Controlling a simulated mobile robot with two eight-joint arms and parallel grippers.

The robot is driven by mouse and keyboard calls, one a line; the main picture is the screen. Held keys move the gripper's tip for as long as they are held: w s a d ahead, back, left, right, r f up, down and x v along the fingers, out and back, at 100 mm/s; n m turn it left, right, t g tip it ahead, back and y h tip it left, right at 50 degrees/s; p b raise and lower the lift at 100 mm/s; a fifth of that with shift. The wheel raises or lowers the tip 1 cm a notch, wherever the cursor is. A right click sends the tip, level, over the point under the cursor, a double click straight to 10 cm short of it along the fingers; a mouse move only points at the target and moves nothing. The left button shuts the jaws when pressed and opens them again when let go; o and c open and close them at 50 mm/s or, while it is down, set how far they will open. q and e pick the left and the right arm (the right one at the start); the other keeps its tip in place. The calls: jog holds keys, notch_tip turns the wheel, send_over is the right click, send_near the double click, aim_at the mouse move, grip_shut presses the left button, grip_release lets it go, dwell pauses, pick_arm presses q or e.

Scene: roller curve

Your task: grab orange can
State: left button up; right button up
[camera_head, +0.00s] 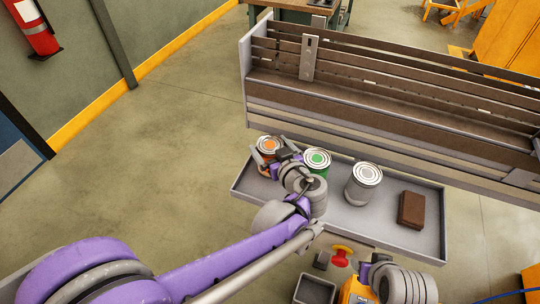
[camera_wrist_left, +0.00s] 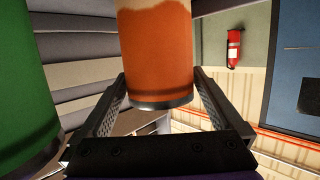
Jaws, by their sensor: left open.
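The orange can (camera_head: 268,145) stands at the left end of a grey tray (camera_head: 437,225). My left gripper (camera_head: 270,160) reaches it from the front, with its fingers on either side of the can. In the left wrist view, the orange can (camera_wrist_left: 157,50) shows between the two spread fingers of the gripper (camera_wrist_left: 160,77). The gripper is open; whether a finger touches the can is unclear. The can's lower part is hidden by the gripper in the head view. Part of my right arm shows at the lower right, its jaws not clear.
A green can (camera_head: 317,160) stands close to the right of the gripper, and it also fills the left of the wrist view (camera_wrist_left: 22,105). The slatted conveyor (camera_head: 400,85) rises behind the tray.

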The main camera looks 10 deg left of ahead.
pick_arm(q)
jog(key=c, duration=1.2)
